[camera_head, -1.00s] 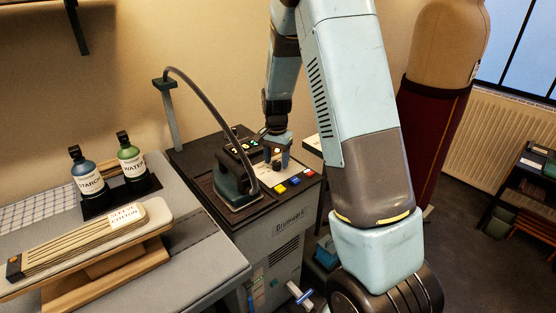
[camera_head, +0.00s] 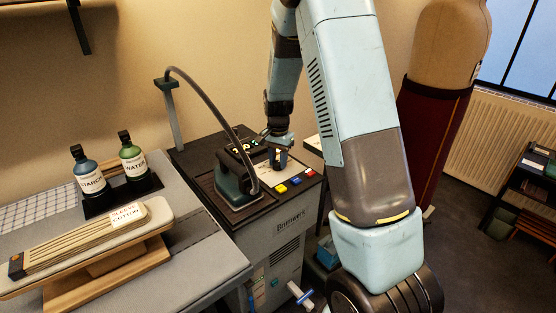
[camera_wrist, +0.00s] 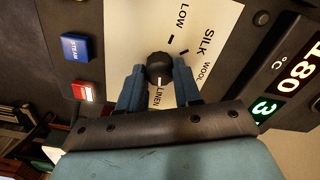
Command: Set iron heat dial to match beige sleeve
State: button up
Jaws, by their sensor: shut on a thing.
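The heat dial (camera_wrist: 158,66) is a black knob on the iron station's pale panel. Its white mark points down in the wrist view, toward the word LINEN. LOW, SILK and WOOL are printed around it; part of the scale is hidden behind a finger. My gripper (camera_wrist: 159,72) is shut on the knob, a blue finger on each side; it shows above the panel in the head view (camera_head: 278,156). A lit display (camera_wrist: 298,70) reads 180 °C, with a green 3 below it. The beige sleeve (camera_head: 75,244) lies on a sleeve board at left, with a tag reading SLEEVE COTTON (camera_head: 128,214).
The iron (camera_head: 236,178) stands left of the panel, its hose arching above. Blue (camera_wrist: 75,47), red (camera_wrist: 83,91) and yellow buttons lie beside the dial. Starch (camera_head: 88,176) and water (camera_head: 132,158) bottles stand on the table at left. A dress form (camera_head: 440,90) stands behind my arm.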

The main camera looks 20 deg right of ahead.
aim_at(277, 162)
jog(key=shift+w+a, duration=0.1)
dwell(0.4)
jog(key=shift+r+n, duration=0.1)
jog(key=shift+n, duration=0.8)
jog(key=n, duration=0.5)
jog(key=o, duration=1)
jog(key=shift+o, duration=0.2)
notch_tip(277, 162, up, 14)
jog(key=shift+f, duration=0.2)
